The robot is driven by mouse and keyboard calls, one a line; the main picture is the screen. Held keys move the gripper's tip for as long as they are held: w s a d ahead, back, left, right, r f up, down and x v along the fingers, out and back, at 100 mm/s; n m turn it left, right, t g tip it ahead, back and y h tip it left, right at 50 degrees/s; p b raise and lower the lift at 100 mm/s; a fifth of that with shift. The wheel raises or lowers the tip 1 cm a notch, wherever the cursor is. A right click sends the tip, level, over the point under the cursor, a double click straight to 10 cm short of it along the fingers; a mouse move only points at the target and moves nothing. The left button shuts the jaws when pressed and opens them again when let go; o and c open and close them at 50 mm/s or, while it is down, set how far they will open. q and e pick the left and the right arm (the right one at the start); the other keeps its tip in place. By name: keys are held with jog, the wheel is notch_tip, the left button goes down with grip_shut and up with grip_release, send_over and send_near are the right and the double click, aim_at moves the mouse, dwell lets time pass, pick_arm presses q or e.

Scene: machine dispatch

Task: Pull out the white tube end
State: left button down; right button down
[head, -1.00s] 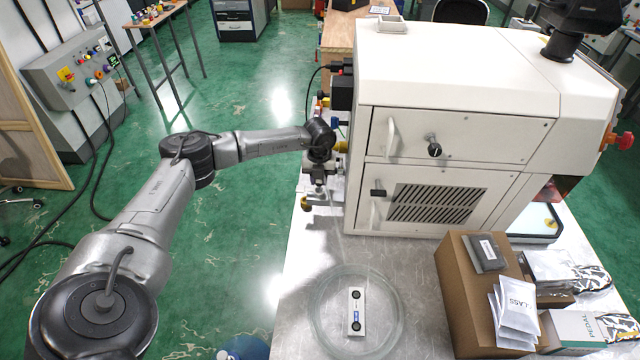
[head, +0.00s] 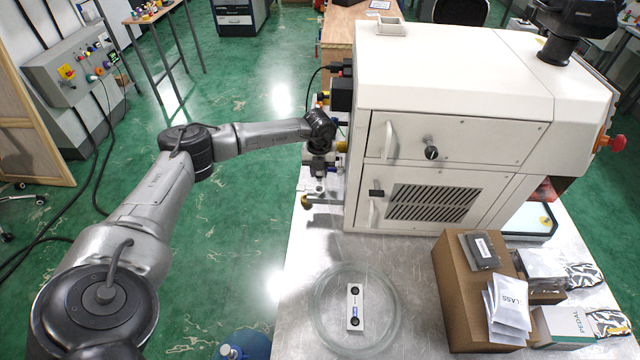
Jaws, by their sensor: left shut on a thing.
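My left arm reaches in from the left to the left side of the white machine (head: 455,75). My left gripper (head: 318,172) is at the fittings on that side, small and partly hidden by its own wrist. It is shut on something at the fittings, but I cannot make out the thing. A white tube end cannot be told apart there. Brass-coloured and black fittings (head: 308,201) show around the gripper. My right gripper is not in view.
A round glass dish (head: 322,325) with a white two-holed piece (head: 355,307) lies on the metal table (head: 415,275) in front of the machine. A cardboard box (head: 455,305) with packets stands at the right.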

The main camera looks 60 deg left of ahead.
pick_arm(q)
jog(key=shift+r, duration=0.1)
jog(key=shift+r+p, duration=1.2)
jog(key=shift+r, duration=0.05)
